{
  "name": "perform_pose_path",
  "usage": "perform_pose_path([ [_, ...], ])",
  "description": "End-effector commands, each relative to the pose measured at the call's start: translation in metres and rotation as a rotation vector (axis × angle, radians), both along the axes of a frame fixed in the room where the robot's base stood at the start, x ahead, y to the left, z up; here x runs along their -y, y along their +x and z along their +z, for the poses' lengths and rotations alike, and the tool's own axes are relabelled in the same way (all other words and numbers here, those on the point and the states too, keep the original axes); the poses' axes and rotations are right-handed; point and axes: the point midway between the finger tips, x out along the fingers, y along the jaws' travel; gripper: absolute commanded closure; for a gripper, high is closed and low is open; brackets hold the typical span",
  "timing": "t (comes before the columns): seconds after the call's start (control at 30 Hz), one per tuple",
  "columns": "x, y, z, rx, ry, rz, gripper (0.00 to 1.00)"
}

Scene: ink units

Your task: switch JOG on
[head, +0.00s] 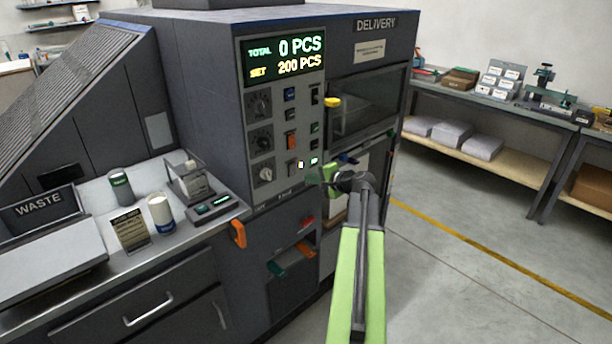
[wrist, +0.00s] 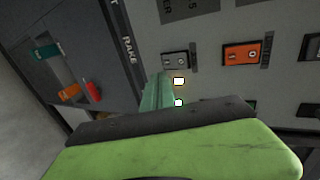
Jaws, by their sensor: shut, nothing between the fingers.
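The control panel (head: 284,130) is on the front of the grey machine. It has a column of dials, with small rockers and buttons to their right. No label that I can read as JOG shows. My gripper (head: 316,175) is shut and empty, at the panel's lower right corner. In the wrist view its tip (wrist: 156,92) is beside a dark rocker (wrist: 175,60) and two small lit white squares (wrist: 179,81). An orange rocker (wrist: 241,54) lies to the right. Contact with the panel cannot be told. My fingers hide part of the panel's lower edge.
The display (head: 285,57) reads 0 PCS total and 200 PCS set. A yellow knob (head: 332,102) stands out by the delivery window (head: 366,105). An orange handle (head: 238,233) juts from the bench corner at left. The floor at right is clear.

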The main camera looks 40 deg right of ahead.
Motion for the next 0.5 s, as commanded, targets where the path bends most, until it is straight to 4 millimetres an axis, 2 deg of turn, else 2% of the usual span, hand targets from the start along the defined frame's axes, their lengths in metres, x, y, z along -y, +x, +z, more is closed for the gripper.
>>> perform_pose_path([
  [0.03,-0.003,-0.016,0.006,0.000,-0.001,-0.003,1.00],
  [0.2,-0.005,-0.053,0.012,0.000,0.000,-0.001,1.00],
  [0.33,-0.005,-0.071,0.015,0.000,0.000,0.000,1.00],
  [0.5,-0.005,-0.081,0.016,0.000,-0.001,0.001,1.00],
])
